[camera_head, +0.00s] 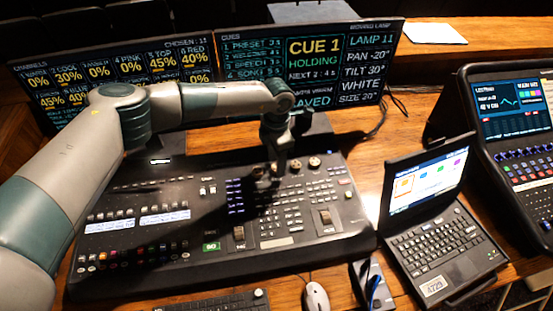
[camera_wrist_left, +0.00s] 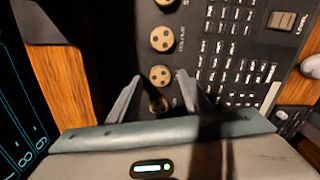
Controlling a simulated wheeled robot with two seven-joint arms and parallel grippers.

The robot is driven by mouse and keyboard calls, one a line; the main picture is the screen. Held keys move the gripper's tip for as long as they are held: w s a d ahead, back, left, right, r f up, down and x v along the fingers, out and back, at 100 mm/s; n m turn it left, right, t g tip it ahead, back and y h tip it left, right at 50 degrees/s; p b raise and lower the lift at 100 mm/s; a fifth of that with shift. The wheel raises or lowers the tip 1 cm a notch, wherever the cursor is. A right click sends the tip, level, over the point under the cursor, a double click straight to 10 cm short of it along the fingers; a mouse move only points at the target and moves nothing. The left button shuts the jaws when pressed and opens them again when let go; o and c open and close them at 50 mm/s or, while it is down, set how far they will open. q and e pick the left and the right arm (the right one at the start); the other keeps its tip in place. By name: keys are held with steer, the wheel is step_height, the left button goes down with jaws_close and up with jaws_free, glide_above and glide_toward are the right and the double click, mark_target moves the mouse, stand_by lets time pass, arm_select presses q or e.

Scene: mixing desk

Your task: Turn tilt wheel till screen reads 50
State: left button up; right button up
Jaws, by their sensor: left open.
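The lighting desk (camera_head: 150,262) has a row of round wheels near its top edge, among them a tan one (camera_head: 314,161). The large right screen (camera_head: 235,80) reads "TILT 30°" and "PAN -20°". My left gripper (camera_head: 268,165) hangs over the left part of that row. In the left wrist view my left gripper (camera_wrist_left: 158,78) is open. One tan wheel with dark dots (camera_wrist_left: 160,76) lies between the fingertips, and a darker wheel (camera_wrist_left: 158,104) sits deeper between the fingers. Contact cannot be told. Which wheel is tilt cannot be read. My right gripper is not in view.
A left screen (camera_head: 50,110) stands behind the desk, partly hidden by my left arm. A laptop (camera_head: 440,240) and another console (camera_head: 520,150) stand at the right. A mouse (camera_head: 316,297) lies in front. Keys (camera_wrist_left: 232,60) crowd beside the wheels.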

arm_select(q)
steer(key=shift+f, duration=0.65)
steer(key=c, duration=1.1)
